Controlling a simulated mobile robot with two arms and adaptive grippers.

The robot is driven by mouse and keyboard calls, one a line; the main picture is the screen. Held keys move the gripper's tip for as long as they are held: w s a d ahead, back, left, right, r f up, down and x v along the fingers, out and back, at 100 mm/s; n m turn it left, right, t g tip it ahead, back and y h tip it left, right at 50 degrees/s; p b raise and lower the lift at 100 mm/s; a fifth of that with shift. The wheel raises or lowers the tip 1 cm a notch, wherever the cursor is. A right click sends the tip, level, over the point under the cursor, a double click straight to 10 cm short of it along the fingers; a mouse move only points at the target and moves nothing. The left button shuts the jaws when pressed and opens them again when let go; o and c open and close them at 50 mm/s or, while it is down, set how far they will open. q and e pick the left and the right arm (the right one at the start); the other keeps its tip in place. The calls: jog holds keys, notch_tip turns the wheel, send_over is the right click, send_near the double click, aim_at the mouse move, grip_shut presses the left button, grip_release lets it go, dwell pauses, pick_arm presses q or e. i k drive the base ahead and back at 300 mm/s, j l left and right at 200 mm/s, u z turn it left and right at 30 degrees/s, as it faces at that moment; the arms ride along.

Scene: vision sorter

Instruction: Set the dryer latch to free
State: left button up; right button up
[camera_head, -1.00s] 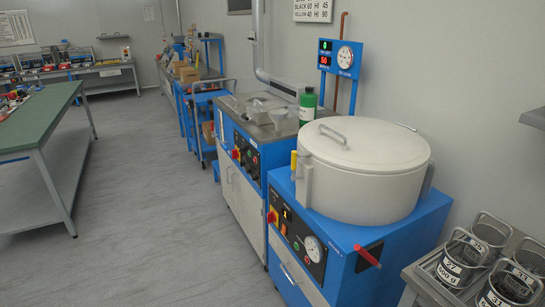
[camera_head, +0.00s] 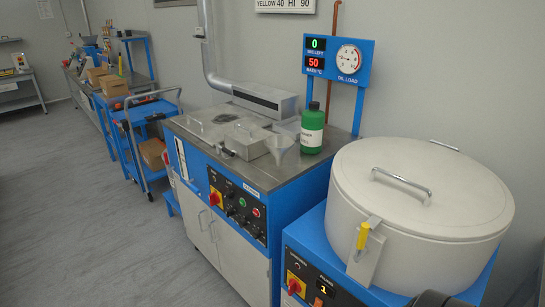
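The dryer is a wide white drum (camera_head: 400,235) with a round white lid (camera_head: 425,185) on a blue base; the lid is down and carries a metal bar handle (camera_head: 400,181). A latch with a yellow handle (camera_head: 363,236) sits on a pale bracket (camera_head: 367,262) at the drum's front left. The yellow handle stands nearly upright, its top near the lid's rim. The dryer's front panel, with a red and yellow switch (camera_head: 294,286) and a lit digit 1, is cut by the bottom edge.
A dark rounded part (camera_head: 432,299), perhaps mine, pokes in at the bottom edge before the dryer. Left of the dryer stands a blue and steel bath bench (camera_head: 250,180) with a green bottle (camera_head: 312,128). A blue trolley (camera_head: 140,125) stands farther back. The floor at left is clear.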

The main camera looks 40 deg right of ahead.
aim_at(361, 250)
jog(key=i+z, duration=0.1)
jog(key=i, duration=0.55)
jog(key=i+j+z, duration=0.1)
jog(key=i, duration=0.5)
jog(key=i+j+z, duration=0.1)
jog(key=i, duration=0.55)
jog(key=i+z, duration=0.2)
jog(key=z, duration=0.25)
jog(key=i+z, duration=0.2)
jog(key=z, duration=0.2)
jog(key=i+z, duration=0.2)
jog(key=z, duration=0.25)
jog(key=i+j+z, duration=0.15)
jog(key=z, duration=0.3)
jog(key=i+j+z, duration=0.15)
jog(key=z, duration=3.05)
